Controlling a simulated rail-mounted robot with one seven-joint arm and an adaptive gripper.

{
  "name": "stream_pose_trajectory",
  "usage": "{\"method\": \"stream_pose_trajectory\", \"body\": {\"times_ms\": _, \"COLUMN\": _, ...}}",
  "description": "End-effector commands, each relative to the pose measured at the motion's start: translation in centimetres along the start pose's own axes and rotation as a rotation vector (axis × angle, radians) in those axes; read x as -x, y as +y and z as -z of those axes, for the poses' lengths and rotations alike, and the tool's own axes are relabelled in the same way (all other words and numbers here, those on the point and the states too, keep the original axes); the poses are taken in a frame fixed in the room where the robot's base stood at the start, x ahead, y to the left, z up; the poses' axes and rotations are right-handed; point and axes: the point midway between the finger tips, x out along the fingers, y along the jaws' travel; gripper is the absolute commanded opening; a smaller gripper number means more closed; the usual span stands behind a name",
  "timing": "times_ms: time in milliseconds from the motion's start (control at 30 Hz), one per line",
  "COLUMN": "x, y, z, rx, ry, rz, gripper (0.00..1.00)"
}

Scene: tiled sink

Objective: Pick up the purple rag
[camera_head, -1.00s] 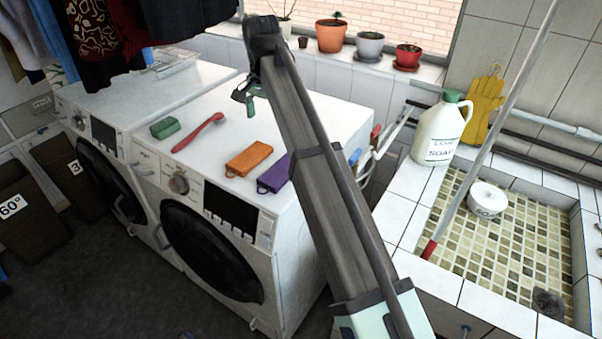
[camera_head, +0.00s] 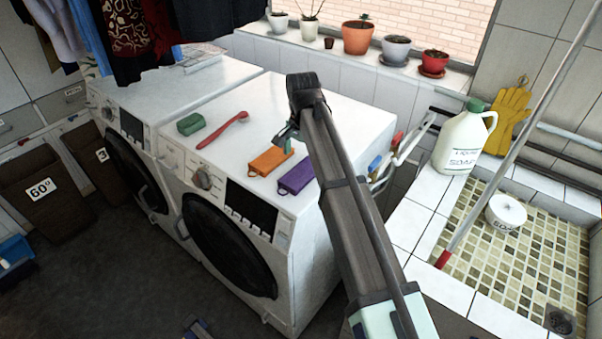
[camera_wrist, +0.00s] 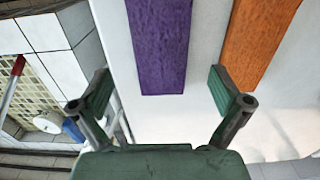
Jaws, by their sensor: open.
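The purple rag (camera_head: 297,175) lies flat on the right-hand washing machine's white top (camera_head: 262,109), near its front right edge. My gripper (camera_head: 287,136) is above the machine top, behind the rags as the head camera sees them. In the wrist view my gripper (camera_wrist: 163,92) is open and empty. The purple rag (camera_wrist: 160,45) shows there as a long strip, its near end between the spread fingertips. I cannot tell the height of the fingers above it. An orange rag (camera_head: 271,160) lies just left of the purple one; in the wrist view the orange rag (camera_wrist: 256,42) is to the right.
A red brush (camera_head: 222,130) and a green sponge (camera_head: 190,124) lie left on the machine top. A soap jug (camera_head: 463,140), a white tub (camera_head: 505,212) and a slanted pole (camera_head: 528,130) are around the tiled sink. Hanging clothes (camera_head: 125,35) are at upper left.

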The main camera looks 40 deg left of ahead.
Motion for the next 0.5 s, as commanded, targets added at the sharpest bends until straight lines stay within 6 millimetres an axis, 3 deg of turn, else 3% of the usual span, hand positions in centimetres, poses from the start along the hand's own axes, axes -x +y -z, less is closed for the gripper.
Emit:
{"method": "stream_pose_trajectory", "body": {"times_ms": 167, "x": -0.7, "y": 0.0, "z": -0.1, "rx": 0.0, "ry": 0.0, "rz": 0.0, "gripper": 1.0}}
{"method": "stream_pose_trajectory", "body": {"times_ms": 500, "x": -4.6, "y": -0.1, "z": -0.4, "rx": 0.0, "ry": -0.001, "rz": -0.001, "gripper": 1.0}}
